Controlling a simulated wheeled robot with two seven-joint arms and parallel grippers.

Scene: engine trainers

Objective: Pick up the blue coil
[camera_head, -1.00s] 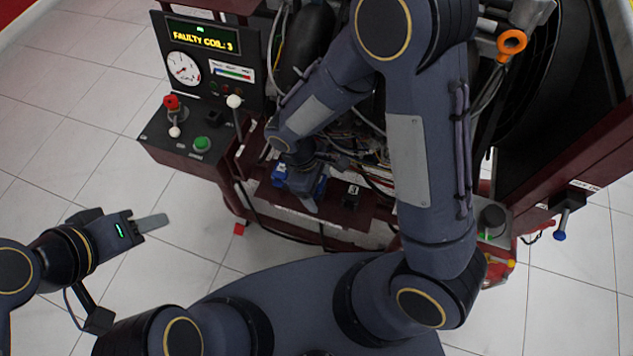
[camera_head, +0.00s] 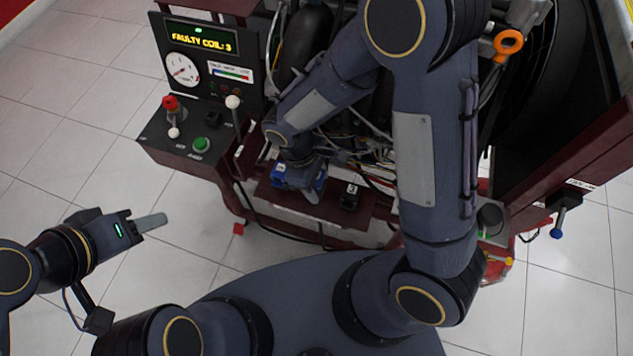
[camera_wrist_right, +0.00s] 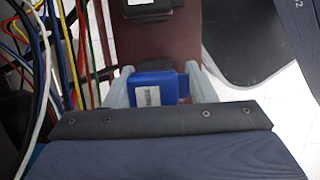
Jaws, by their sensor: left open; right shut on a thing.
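The blue coil (camera_head: 281,174) is at the red-brown shelf on the front of the engine trainer, partly covered by my right gripper (camera_head: 302,188) in the head view. In the right wrist view the blue coil (camera_wrist_right: 158,82), with a pale label, sits between the two grey fingers of my right gripper (camera_wrist_right: 160,88), which is shut on it. I cannot tell whether the coil still touches the shelf. My left gripper (camera_head: 152,224) is open and empty over the floor at the left. The display (camera_head: 201,39) reads "FAULTY COIL: 3".
A black coil labelled 3 (camera_head: 350,197) sits on the shelf right of the blue coil. A control box with a green button (camera_head: 200,146) and levers stands to the left. Wires (camera_wrist_right: 72,50) run close beside my right gripper. The floor at left is clear.

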